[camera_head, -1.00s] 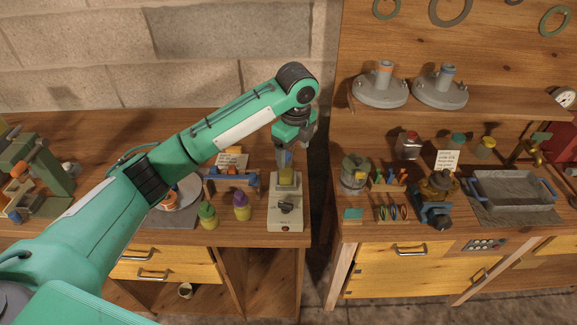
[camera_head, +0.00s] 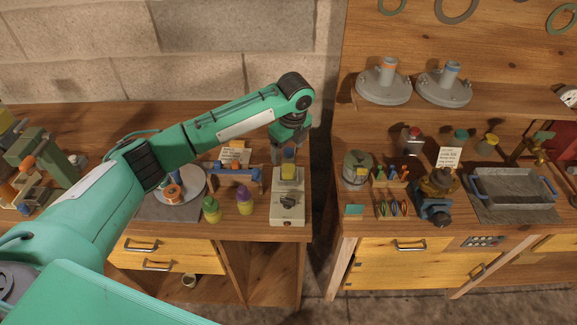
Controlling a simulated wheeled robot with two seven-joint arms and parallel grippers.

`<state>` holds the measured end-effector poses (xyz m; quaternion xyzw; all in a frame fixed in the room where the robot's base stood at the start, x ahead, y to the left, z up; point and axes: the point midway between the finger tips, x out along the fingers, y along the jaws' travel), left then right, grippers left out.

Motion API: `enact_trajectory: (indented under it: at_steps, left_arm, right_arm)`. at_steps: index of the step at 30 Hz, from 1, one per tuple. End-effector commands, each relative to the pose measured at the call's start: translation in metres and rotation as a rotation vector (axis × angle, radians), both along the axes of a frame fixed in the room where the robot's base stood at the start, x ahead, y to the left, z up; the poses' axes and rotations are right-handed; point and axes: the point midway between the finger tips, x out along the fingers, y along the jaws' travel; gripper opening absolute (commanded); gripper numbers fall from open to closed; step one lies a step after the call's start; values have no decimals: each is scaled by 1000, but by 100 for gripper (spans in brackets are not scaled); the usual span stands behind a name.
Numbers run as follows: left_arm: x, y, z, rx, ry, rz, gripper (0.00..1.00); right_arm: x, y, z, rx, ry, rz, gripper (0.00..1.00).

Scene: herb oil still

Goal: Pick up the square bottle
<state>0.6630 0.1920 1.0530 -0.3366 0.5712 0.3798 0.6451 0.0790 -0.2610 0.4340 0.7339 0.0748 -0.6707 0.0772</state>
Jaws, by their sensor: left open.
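A yellow, square-looking bottle (camera_head: 288,172) with a blue top stands on a pale device with a dark knob (camera_head: 288,208), near the right end of the left bench. My left gripper (camera_head: 289,152) is open just above it, pointing down. Its fingers are apart on either side of the blue top, and I cannot tell whether they touch it. My right gripper is not in view.
A green bottle (camera_head: 211,210) and a purple bottle (camera_head: 244,201) stand left of the device. A blue rack (camera_head: 236,173) is behind them. A gap separates the left bench from the right bench, which holds a red-capped bottle (camera_head: 412,143) and a metal tray (camera_head: 514,196).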

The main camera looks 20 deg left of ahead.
Motion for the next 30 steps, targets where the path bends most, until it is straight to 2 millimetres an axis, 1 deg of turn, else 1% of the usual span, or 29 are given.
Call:
enact_trajectory:
  at_steps: [1, 3, 6, 9, 12, 17, 18, 20, 24, 26, 27, 30]
  left_arm:
    - [-1, 0, -4, 2, 4, 1, 74]
    - [0, -1, -13, 1, 5, 2, 74]
    - [0, 0, -29, 2, 3, 2, 74]
    - [1, 1, -39, 1, 2, 2, 74]
    - [1, 2, -44, 0, 1, 1, 74]
    - [2, 1, -45, 0, 1, 0, 74]
    - [2, 1, -45, 0, 0, 0, 72]
    - [2, 1, -45, 0, 0, 0, 61]
    - [2, 1, -44, 0, 0, 0, 33]
    - [2, 1, -44, 0, 0, 0, 23]
    - [2, 1, -44, 0, 0, 0, 18]
    - [2, 1, -44, 0, 0, 0, 18]
  right_arm:
    - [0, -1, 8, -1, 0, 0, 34]
    - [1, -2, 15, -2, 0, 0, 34]
    - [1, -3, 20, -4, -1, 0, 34]
    - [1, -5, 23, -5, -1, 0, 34]
    - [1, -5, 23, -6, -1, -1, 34]
    - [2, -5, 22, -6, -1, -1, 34]
    - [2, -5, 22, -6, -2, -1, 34]
    - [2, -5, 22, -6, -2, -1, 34]
    - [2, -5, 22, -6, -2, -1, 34]
    - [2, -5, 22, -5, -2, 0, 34]
    - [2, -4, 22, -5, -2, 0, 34]
    - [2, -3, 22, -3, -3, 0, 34]
